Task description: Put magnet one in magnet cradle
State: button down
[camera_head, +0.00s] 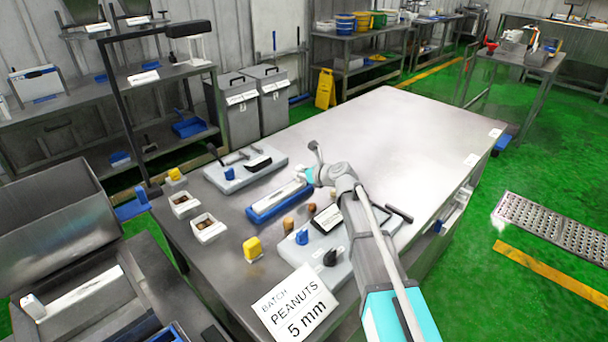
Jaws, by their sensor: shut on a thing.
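A long blue tray (259,214), which looks like the magnet cradle, lies on the steel table's left part. A pale silvery bar (277,201), which looks like magnet one, lies along it; I cannot tell whether it rests in the tray or is just above it. My gripper (301,178) is at the bar's far right end, beyond my cyan wrist ring. It appears shut on that end of the bar. The fingers are small and partly hidden by my wrist, so the exact grip is not clear.
Grey boards with small items lie behind the tray (238,181) and in front of it (330,243). Brown pieces (288,224), a yellow block (252,248) and white boxes (207,228) stand close by. A PEANUTS sign (294,304) is at the front edge. The table's far right (400,130) is clear.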

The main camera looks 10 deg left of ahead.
jog(key=shift+f, duration=0.1)
jog(key=shift+c, duration=2.1)
grip_release()
jog(key=shift+r, duration=0.2)
jog(key=p+v, duration=0.4)
jog(key=v, duration=0.8)
jog(key=shift+p, duration=0.3)
jog(key=shift+f, duration=0.1)
